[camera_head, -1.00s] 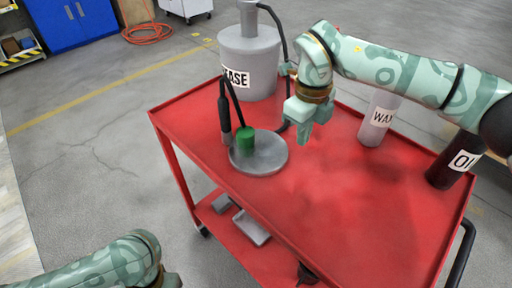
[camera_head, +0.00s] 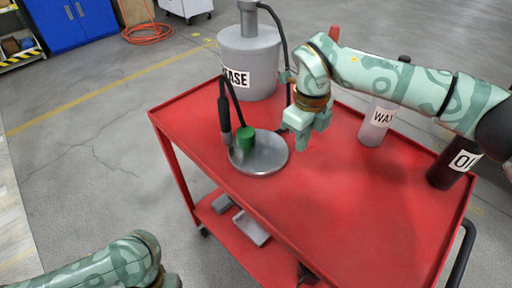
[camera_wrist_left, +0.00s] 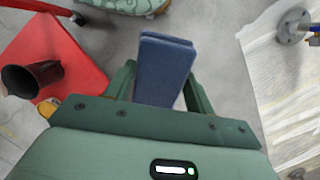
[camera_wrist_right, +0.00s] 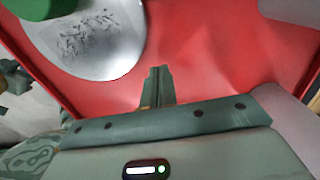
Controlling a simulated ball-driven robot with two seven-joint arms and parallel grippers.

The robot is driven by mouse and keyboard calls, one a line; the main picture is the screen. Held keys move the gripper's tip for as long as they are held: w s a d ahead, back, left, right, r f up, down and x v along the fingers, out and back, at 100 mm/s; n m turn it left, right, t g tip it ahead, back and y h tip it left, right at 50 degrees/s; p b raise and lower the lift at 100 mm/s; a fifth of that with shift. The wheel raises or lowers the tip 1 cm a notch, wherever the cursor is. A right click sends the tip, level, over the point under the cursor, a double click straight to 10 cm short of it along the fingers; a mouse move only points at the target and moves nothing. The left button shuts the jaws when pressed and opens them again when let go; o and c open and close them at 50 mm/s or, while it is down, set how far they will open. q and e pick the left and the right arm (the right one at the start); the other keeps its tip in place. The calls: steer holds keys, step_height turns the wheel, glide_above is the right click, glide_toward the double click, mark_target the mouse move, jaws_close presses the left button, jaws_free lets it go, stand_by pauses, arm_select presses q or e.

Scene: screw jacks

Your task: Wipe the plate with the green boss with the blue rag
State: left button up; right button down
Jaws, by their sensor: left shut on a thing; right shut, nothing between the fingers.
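The round grey metal plate (camera_head: 262,158) with the green boss (camera_head: 245,138) lies on the red cart top. In the right wrist view the plate (camera_wrist_right: 95,45) shows dark specks and scratches on its face, and part of the green boss (camera_wrist_right: 40,8). My right gripper (camera_head: 308,138) is shut and empty, just above and right of the plate; its closed fingers show in the right wrist view (camera_wrist_right: 158,82). My left gripper (camera_wrist_left: 160,85) is shut on the folded blue rag (camera_wrist_left: 163,65), over the floor away from the plate. The rag is out of the head view.
The red cart (camera_head: 345,200) has a grease pail (camera_head: 250,60) behind the plate, with a black hose and nozzle (camera_head: 224,112) beside the boss. A wax bottle (camera_head: 377,120) and dark oil bottle (camera_head: 452,160) stand right. The cart's front middle is clear.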

steer(key=shift+f, duration=0.65)
stand_by(0.4)
